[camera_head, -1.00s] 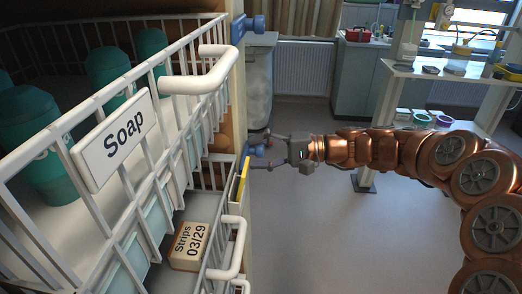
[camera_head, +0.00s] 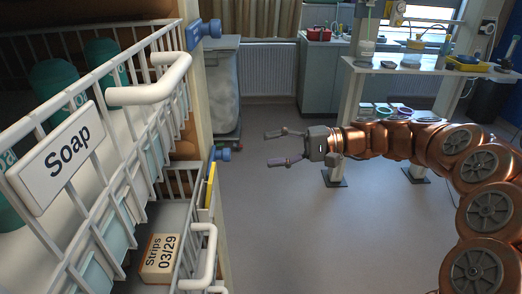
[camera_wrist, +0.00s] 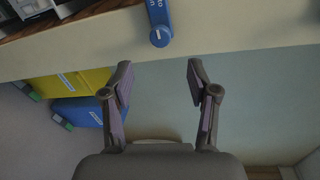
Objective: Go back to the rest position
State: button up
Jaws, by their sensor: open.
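My gripper (camera_head: 283,148) is open and empty in the head view. It is held out in the air over the floor, pointing left toward the basket rack, with a gap between its fingertips and the rack. In the wrist view its two fingers (camera_wrist: 160,90) are spread apart with nothing between them. A pale panel edge with a blue knob (camera_wrist: 160,36) lies ahead of the fingers there.
At the left stand wire baskets with a Soap label (camera_head: 60,157) and green bottles. A lower basket holds a Strips box (camera_head: 160,258). A white table (camera_head: 420,68) with tools stands at the back right. The floor (camera_head: 290,230) below my gripper is clear.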

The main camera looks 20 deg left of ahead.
jog(key=shift+d, duration=0.2)
jog(key=s+d+f+h, duration=0.1)
jog(key=s+d+h, duration=0.25)
jog(key=s, duration=0.45)
jog(key=s+d+f+h, duration=0.25)
jog(key=s+d, duration=0.25)
jog(key=s, duration=0.3)
jog(key=s+d+f+t+h, duration=0.1)
jog(key=s+d+f+h, duration=0.2)
jog(key=s+d, duration=0.2)
jog(key=s+d+f+m+t+h, duration=0.1)
jog(key=s+d+f+h, duration=0.2)
jog(key=d, duration=0.8)
jog(key=s+d+f+m+t+h, duration=0.1)
jog(key=s+d+f+t+h, duration=0.1)
jog(key=s+d, duration=0.5)
jog(key=shift+s+d+f+h+p, duration=0.2)
jog(key=shift+d+f+h+p, duration=0.2)
jog(key=shift+d+f+h, duration=0.5)
jog(key=shift+d+r, duration=0.15)
jog(key=shift+r, duration=0.1)
jog(key=shift+c, duration=1.4)
jog(key=shift+w, duration=0.15)
jog(key=shift+c, duration=0.3)
